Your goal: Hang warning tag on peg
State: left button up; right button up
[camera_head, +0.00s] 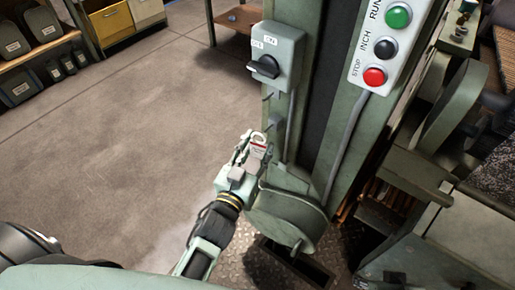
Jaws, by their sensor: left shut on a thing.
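The warning tag (259,148) is small and white with a red band, and a pale ring or loop shows at its top. My left gripper (250,152) is shut on the tag and holds it upright beside the green machine column (302,100). A small dark peg (268,96) sticks out from the column's left side, below the switch box, above and slightly right of the tag. The tag and the peg look apart. My fingertips are small and partly hidden by the tag. My right gripper is not in view.
A grey-green switch box (284,46) with a black rotary knob juts out above the peg. A control panel (366,50) with green, black and red buttons is on the column's right face. A rounded housing (290,215) sits below. Open floor (130,130) lies to the left.

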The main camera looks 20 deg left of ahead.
pick_arm(q)
jog(key=shift+w, duration=0.15)
jog(key=shift+w+d, duration=0.3)
jog(key=shift+w, duration=0.4)
jog(key=shift+w+d, duration=0.3)
jog(key=shift+w, duration=0.4)
jog(key=shift+w, duration=0.15)
jog(key=shift+w+f, duration=0.1)
jog(key=shift+f, duration=0.15)
dwell(0.5)
jog(key=shift+w+d+f, duration=0.1)
jog(key=shift+f, duration=0.15)
dwell(0.5)
jog(key=o, duration=1.2)
jog(key=shift+c, duration=0.2)
